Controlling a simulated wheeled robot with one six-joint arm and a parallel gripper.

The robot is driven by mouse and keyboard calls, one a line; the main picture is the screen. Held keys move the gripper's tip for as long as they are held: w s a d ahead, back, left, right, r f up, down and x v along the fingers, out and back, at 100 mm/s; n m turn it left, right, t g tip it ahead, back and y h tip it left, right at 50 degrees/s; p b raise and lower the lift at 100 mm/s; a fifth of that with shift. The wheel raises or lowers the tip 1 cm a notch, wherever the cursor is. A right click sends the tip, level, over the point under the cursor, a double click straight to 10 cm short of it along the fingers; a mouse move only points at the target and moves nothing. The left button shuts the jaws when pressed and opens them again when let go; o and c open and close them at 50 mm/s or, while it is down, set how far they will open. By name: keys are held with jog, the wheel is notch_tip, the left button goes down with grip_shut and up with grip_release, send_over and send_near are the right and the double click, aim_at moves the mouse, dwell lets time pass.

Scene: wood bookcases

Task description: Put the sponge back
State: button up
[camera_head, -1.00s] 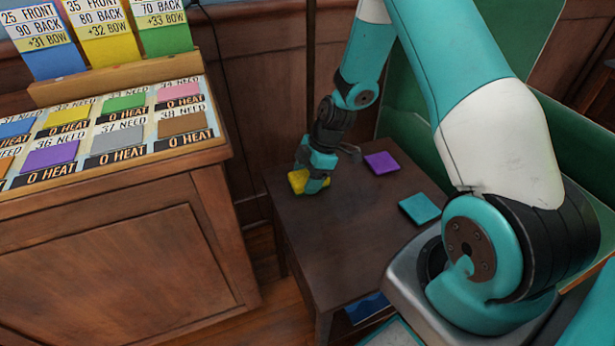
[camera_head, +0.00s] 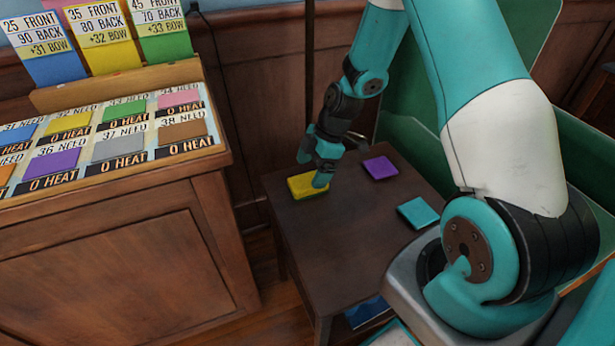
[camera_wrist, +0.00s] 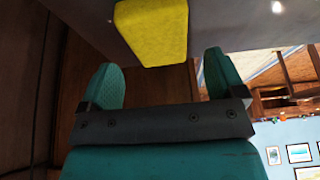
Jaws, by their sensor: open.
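The yellow sponge (camera_head: 303,186) lies flat near the back left edge of the small dark table (camera_head: 330,235). It also shows in the wrist view (camera_wrist: 152,32), just beyond the fingertips. My gripper (camera_head: 312,170) is open and empty, right above and beside the sponge. In the wrist view the two teal fingers of my gripper (camera_wrist: 163,75) are spread apart, with the sponge ahead of the gap and not between them.
A purple square (camera_head: 380,168) and a teal square (camera_head: 418,212) lie on the same table. A wooden cabinet (camera_head: 110,265) with colored tiles on a labelled board stands at the left. A green panel (camera_head: 410,110) stands behind the table at the right.

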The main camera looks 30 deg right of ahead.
jog(key=w+v, duration=0.1)
jog(key=v, duration=0.6)
jog(key=s+a+r+m, duration=0.3)
jog(key=s+a+r, duration=0.3)
jog(key=a+r, duration=0.55)
jog(key=s+a+r+m, duration=0.2)
jog(key=s+a+r, duration=0.2)
jog(key=s, duration=0.4)
jog(key=s+a+r+m, duration=0.3)
jog(key=s+a+r, duration=0.1)
jog(key=s, duration=0.5)
jog(key=shift+a+m+g+p, duration=0.3)
jog(key=shift+a+g+p, duration=0.15)
jog(key=shift+a, duration=0.2)
